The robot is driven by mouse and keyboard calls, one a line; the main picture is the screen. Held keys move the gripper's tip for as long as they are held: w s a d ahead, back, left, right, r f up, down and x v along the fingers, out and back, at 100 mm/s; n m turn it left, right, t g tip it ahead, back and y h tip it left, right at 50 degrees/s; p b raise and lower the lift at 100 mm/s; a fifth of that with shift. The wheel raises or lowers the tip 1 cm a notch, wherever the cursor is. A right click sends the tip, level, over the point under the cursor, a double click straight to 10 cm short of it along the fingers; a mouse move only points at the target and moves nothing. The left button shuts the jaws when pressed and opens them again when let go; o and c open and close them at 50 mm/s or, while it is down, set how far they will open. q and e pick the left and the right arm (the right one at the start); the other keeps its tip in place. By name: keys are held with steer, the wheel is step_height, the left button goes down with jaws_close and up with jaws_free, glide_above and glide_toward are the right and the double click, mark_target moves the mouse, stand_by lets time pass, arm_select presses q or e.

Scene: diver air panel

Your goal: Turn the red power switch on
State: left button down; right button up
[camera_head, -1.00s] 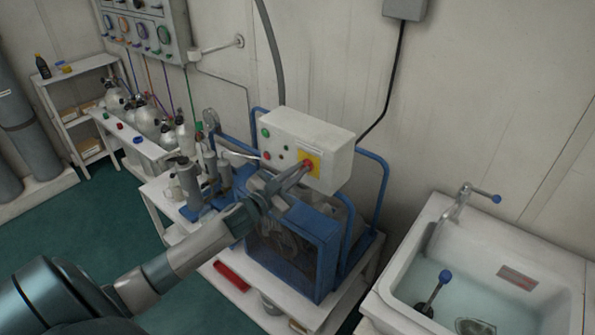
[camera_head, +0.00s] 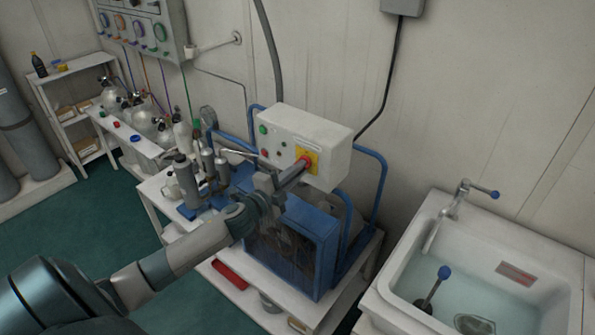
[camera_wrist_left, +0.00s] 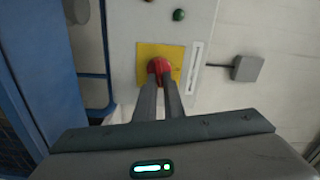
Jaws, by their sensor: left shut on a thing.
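The red power switch (camera_wrist_left: 159,66) sits on a yellow plate (camera_wrist_left: 182,52) on the front of a white control box (camera_head: 325,140). In the head view the red switch (camera_head: 304,161) shows just past my fingertips. My left gripper (camera_head: 299,167) reaches it from the front left. In the left wrist view my left gripper's two fingers (camera_wrist_left: 160,84) are closed on the switch, one on each side, and cover its lower part. The switch's exact turn angle is hard to read. My right gripper is not in view.
Green and red buttons (camera_head: 264,129) sit on the box left of the switch. A blue compressor frame (camera_head: 293,240) stands below on a white table. A sink (camera_head: 405,290) is at the right. Gas bottles (camera_head: 147,122) stand on a bench at the left.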

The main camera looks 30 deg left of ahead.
arm_select(q)
steer(key=shift+f+m, duration=0.15)
steer(key=shift+m, duration=1.15)
steer(key=c, duration=1.9)
jaws_free()
steer(key=shift+o, duration=0.2)
steer(key=shift+s, duration=0.1)
steer(key=s+a+b, duration=0.1)
steer(key=s+b, duration=0.5)
steer(key=s, duration=1.1)
steer(key=shift+a, duration=0.15)
